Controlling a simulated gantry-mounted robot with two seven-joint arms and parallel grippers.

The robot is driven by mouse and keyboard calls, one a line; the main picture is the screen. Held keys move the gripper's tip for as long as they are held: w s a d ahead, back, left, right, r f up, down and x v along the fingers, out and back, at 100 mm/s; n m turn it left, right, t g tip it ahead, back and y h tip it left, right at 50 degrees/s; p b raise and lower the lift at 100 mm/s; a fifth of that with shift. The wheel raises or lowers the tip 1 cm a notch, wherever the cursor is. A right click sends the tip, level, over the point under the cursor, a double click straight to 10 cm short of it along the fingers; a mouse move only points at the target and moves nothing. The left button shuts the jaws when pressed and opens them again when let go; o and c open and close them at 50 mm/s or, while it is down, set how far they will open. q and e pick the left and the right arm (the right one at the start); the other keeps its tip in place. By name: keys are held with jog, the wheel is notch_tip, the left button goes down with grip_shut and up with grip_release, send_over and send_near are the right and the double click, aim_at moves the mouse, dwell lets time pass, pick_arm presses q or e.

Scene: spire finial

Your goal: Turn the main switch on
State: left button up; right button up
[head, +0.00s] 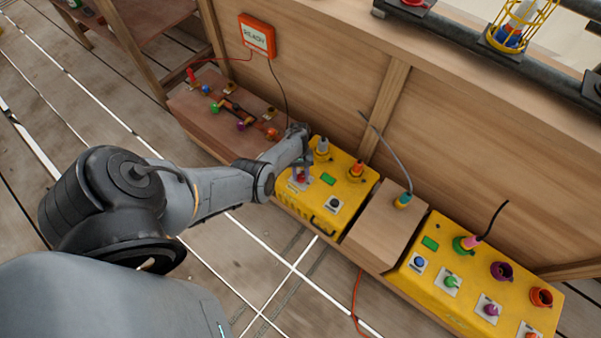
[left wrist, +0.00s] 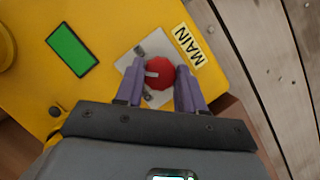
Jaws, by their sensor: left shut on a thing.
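The main switch is a red knob (left wrist: 160,73) on a grey plate, next to a label reading MAIN (left wrist: 187,45), in the left wrist view. It sits on a yellow box (head: 345,190), near that box's left end in the head view. My left gripper (left wrist: 160,80) is over the knob, with its two purple fingers shut on it from both sides. In the head view the left gripper (head: 301,174) reaches down onto the box and partly hides the red knob. A green rectangular panel (left wrist: 73,50) lies beside the switch. My right gripper is not in view.
A second yellow box (head: 450,295) with coloured buttons and sockets stands at the right, beyond a wooden block (head: 385,225). A brown board (head: 215,115) with coloured knobs lies at the left. An orange sign (head: 257,35) reading READY hangs on the wooden wall behind.

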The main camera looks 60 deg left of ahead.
pick_arm(q)
jog(key=m+g+y, duration=0.1)
jog(key=m, duration=0.3)
jog(key=shift+m, duration=0.3)
jog(key=shift+w+d+m+g+y, duration=0.1)
jog(key=shift+m+g+y, duration=0.25)
jog(key=shift+m, duration=0.65)
jog(key=shift+w+m+g+y, duration=0.1)
jog(key=shift+m+g+y, duration=0.2)
jog(key=shift+m, duration=0.7)
jog(key=shift+s, duration=0.1)
jog(key=shift+f, duration=0.1)
jog(key=o, duration=1)
jog(key=shift+o, duration=0.2)
